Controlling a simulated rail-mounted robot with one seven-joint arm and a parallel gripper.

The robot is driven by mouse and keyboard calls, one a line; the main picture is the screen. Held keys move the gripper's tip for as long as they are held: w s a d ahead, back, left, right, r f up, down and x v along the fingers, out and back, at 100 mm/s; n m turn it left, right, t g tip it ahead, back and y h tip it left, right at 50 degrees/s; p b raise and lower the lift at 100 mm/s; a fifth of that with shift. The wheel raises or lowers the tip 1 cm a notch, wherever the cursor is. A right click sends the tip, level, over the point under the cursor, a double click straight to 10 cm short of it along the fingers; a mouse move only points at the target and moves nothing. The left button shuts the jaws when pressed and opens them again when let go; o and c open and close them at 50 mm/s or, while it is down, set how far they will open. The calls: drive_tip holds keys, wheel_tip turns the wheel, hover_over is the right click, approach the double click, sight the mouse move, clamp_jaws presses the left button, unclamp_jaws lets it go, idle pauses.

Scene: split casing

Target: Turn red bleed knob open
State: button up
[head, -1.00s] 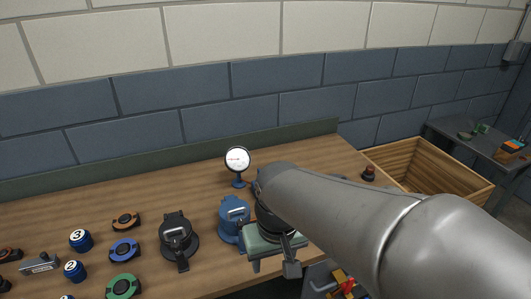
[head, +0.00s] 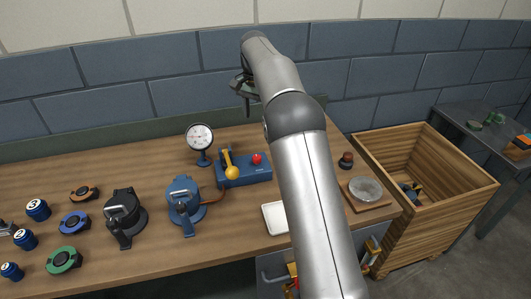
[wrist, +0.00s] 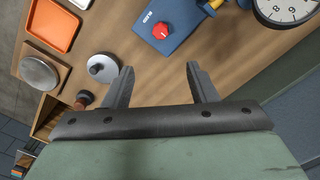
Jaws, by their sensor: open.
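The red bleed knob (head: 257,159) sits on top of the blue pump block (head: 244,174), at its right part. A yellow lever (head: 230,165) stands at the block's left. In the wrist view the knob (wrist: 161,30) is a small red faceted cap, beyond the fingertips and about centred between them. My gripper (wrist: 160,68) is open and empty, with its two dark fingers apart and not touching the knob. In the head view my gripper (head: 246,92) is raised above and behind the block, partly hidden by my arm.
A dial gauge (head: 200,137) stands left of the block. A blue casing (head: 184,202) and a black casing (head: 124,213) are further left. A white tray (head: 275,218), an orange tray (wrist: 61,26) and a round lidded part (wrist: 103,67) are nearby. A wooden crate (head: 466,200) is at right.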

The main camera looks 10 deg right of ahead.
sight(257, 157)
wheel_tip(257, 157, down, 17)
drive_tip(key=shift+a+r+p, duration=0.1)
drive_tip(key=shift+p, duration=1.15)
drive_tip(key=c, duration=1)
